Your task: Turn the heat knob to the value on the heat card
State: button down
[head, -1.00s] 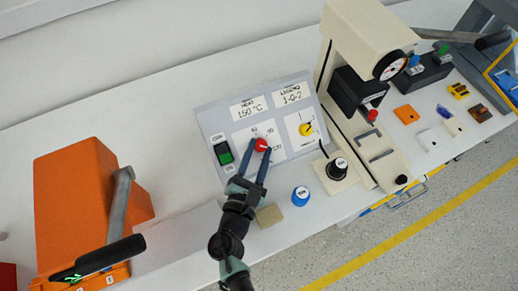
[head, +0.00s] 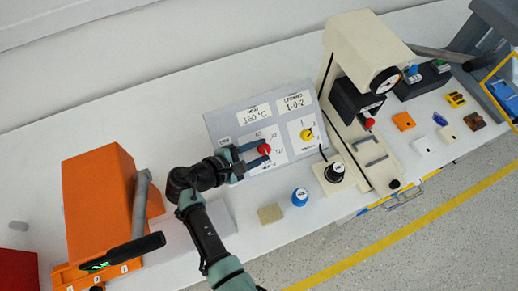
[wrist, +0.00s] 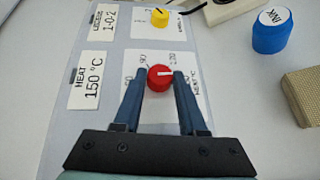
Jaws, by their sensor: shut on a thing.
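The red heat knob (head: 264,149) sits on the grey control panel (head: 222,128). The heat card (head: 255,115) above it reads 150 °C and also shows in the wrist view (wrist: 90,80). My gripper (head: 260,150) reaches in from the left, with one blue finger on each side of the knob, shut on it. In the wrist view the knob (wrist: 160,77) sits between the fingertips. Its white pointer line points to the right there, below the printed 120 and toward the right finger. The fingers hide part of the dial scale.
A yellow knob (head: 307,134) is right of the heat knob, under a card reading 1-0-2. A blue INK pot (head: 300,197) and a tan block (head: 270,214) stand in front. A cream press (head: 345,45) is at right, an orange machine (head: 95,200) at left.

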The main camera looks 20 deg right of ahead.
jog(key=shift+m+g+y, duration=0.3)
jog(key=shift+m+g, duration=0.2)
jog(key=shift+m, duration=0.1)
jog(key=shift+c, duration=2.3)
grip_release()
jog(key=shift+r, duration=0.1)
notch_tip(320, 180, up, 10)
jog(key=p, duration=0.1)
